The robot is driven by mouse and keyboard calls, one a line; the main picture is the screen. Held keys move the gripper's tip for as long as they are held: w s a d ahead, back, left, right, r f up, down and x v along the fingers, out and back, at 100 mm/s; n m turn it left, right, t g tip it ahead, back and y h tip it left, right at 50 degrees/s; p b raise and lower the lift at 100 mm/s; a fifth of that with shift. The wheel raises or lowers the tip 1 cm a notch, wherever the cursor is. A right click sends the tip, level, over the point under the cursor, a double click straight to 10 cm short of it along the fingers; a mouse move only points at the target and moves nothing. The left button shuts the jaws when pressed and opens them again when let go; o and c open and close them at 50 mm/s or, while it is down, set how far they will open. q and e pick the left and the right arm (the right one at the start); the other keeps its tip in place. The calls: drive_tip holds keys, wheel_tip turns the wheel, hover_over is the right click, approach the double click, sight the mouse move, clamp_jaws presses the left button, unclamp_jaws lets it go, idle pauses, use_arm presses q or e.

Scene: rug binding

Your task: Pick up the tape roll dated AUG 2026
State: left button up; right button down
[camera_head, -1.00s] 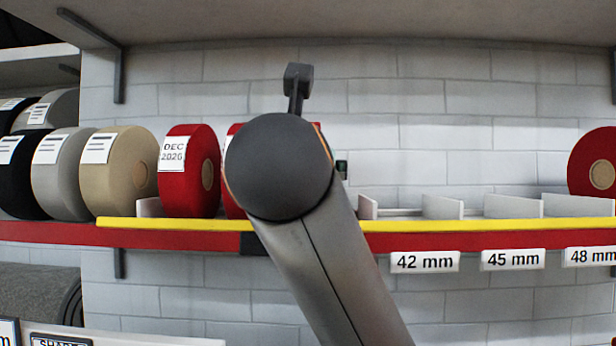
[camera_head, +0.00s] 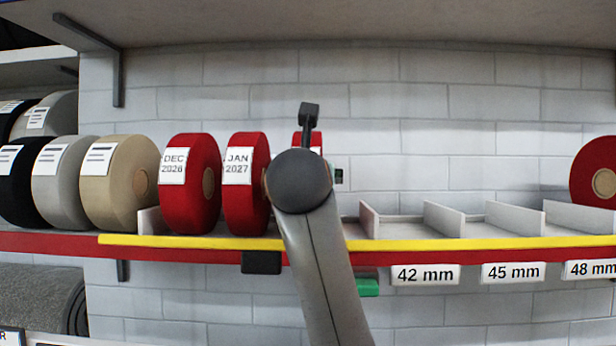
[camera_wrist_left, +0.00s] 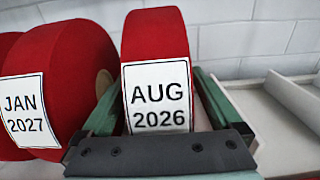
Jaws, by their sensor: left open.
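The red tape roll dated AUG 2026 (camera_wrist_left: 155,35) stands upright in the left wrist view, its white label facing me. The green fingers of my left gripper (camera_wrist_left: 155,95) are open, one on each side of this roll. I cannot tell whether they touch it. In the head view my left arm comes up from the bottom centre and hides most of a red roll (camera_head: 308,136) behind it; its label is not readable there. My right gripper is not in view.
Red rolls dated JAN 2027 (camera_head: 245,205) and DEC 2026 (camera_head: 191,215) stand close on the left. Beige (camera_head: 120,185), grey and black rolls are further left. Low dividers (camera_head: 443,218) mark empty slots to the right. The yellow shelf edge (camera_head: 450,244) runs in front.

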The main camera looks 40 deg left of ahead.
use_arm(q)
drive_tip(key=shift+w+a, duration=0.25)
drive_tip(key=shift+w, duration=0.05)
drive_tip(key=shift+c, duration=0.2)
clamp_jaws()
idle(0.4)
drive_tip(key=shift+r, duration=0.1)
